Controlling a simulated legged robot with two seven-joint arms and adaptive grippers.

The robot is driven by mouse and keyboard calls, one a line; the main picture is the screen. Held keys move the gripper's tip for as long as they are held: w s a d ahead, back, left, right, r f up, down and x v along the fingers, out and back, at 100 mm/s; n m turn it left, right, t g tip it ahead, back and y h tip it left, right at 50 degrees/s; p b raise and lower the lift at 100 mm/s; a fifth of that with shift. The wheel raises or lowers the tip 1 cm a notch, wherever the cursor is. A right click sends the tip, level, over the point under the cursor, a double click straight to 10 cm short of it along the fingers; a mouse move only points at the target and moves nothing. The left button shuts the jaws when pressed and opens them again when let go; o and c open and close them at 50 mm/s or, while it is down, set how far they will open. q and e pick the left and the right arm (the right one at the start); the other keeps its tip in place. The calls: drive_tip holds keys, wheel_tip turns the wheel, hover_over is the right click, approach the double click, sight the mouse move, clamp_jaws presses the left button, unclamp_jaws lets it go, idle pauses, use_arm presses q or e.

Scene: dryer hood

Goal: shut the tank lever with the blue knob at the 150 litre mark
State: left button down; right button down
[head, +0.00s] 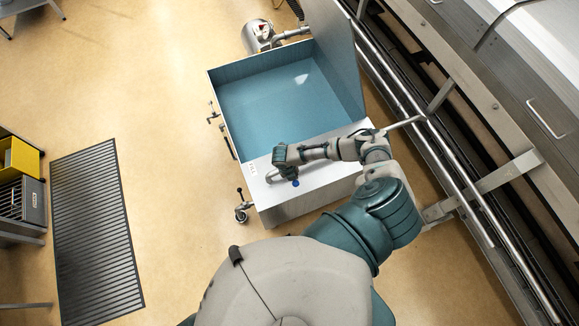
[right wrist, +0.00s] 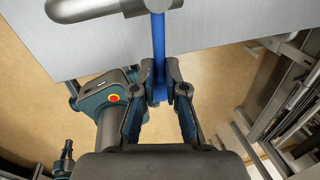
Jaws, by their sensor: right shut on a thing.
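The tank (head: 297,196) stands ahead with its blue inside open to view. Its pale front ledge carries a grey lever (head: 272,177) with a blue knob (head: 295,183). My right gripper (head: 289,173) reaches down over this ledge, right at the knob. In the right wrist view the blue knob (right wrist: 158,40) is a long blue rod hanging from the grey bent lever bar (right wrist: 95,8). My right gripper (right wrist: 160,94) is shut on the lower end of the rod. The mark's number cannot be read. My left gripper is not in view.
A raised lid (head: 338,50) is at the tank's right, with rails (head: 420,115) and a large machine beyond. Black-knobbed levers (head: 240,192) and a caster are at the left side. A floor grate (head: 95,235) lies further left, with clear floor between.

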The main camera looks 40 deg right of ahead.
drive_tip(key=shift+d+r+n, duration=0.1)
drive_tip(key=shift+d+n, duration=0.1)
drive_tip(key=shift+n, duration=0.2)
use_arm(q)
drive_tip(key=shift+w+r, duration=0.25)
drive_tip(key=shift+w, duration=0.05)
use_arm(e)
drive_tip(key=shift+d, duration=0.15)
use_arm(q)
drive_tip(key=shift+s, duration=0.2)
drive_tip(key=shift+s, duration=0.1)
use_arm(e)
drive_tip(key=c, duration=1.2)
unclamp_jaws()
drive_tip(key=shift+s, duration=0.1)
wheel_tip(320, 180, up, 12)
drive_tip(key=a, duration=0.2)
drive_tip(key=shift+w+f, duration=0.25)
drive_tip(key=shift+w, duration=0.1)
